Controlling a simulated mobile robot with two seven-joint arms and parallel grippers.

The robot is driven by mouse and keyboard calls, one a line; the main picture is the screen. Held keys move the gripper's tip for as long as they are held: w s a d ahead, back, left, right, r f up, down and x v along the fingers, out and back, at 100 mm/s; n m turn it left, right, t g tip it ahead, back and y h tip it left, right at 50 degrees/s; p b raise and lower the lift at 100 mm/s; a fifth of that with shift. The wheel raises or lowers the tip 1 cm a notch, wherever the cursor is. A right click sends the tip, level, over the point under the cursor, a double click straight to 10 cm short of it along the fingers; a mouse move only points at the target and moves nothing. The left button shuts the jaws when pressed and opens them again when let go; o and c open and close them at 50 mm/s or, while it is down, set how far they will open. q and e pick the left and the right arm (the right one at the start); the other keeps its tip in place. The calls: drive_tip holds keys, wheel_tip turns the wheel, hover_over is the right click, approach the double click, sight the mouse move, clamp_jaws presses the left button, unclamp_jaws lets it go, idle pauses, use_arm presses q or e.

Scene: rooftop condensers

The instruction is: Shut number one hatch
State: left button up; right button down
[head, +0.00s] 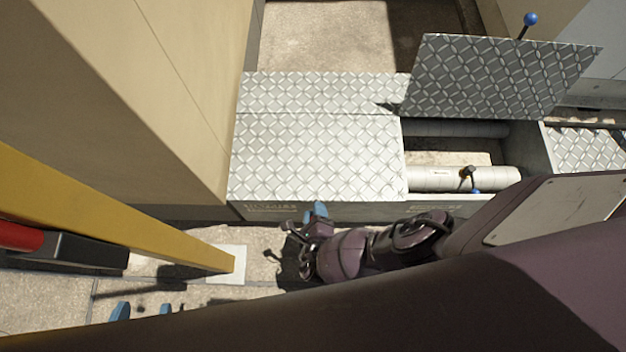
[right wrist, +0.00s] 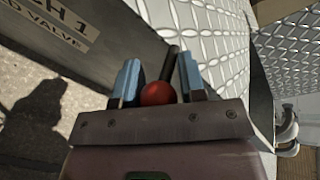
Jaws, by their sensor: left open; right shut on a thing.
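The hatch lid (head: 315,155) on the left is a diamond-plate panel that looks flat over its box in the head view. The box front (right wrist: 70,45) bears a partly hidden label ending in "CH 1" and "VALVE" in the right wrist view. My right gripper (head: 316,212) is at this lid's front edge. In the right wrist view, the right gripper (right wrist: 158,82) is shut on a red ball knob (right wrist: 158,93) on a dark rod. My left gripper (head: 143,311) is open and empty at the bottom left, over the floor.
To the right, another diamond-plate lid (head: 500,75) stands raised, with a blue ball knob (head: 531,18). Its open box holds pale pipes (head: 435,178) and a small valve. A yellow post (head: 110,210) and a tan housing (head: 130,80) stand on the left. My arm crosses the foreground.

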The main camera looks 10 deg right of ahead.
drive_tip(key=shift+w+d, duration=0.1)
drive_tip(key=c, duration=0.8)
unclamp_jaws()
